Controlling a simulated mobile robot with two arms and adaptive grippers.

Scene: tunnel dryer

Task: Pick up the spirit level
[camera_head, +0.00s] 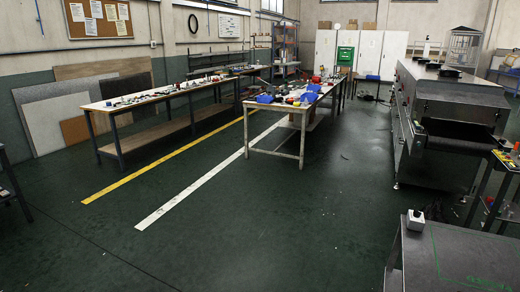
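I cannot make out the spirit level for sure. The small items on the long left workbench (151,99) and on the middle workbench (272,103) are too small to tell apart. Neither of my grippers is in view.
The tunnel dryer (453,98) stands at the right. A dark table (470,262) at the lower right bears a small white box with a dark top (415,219). Boards (55,120) lean on the left wall. The green floor in front is mostly clear, with yellow and white stripes.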

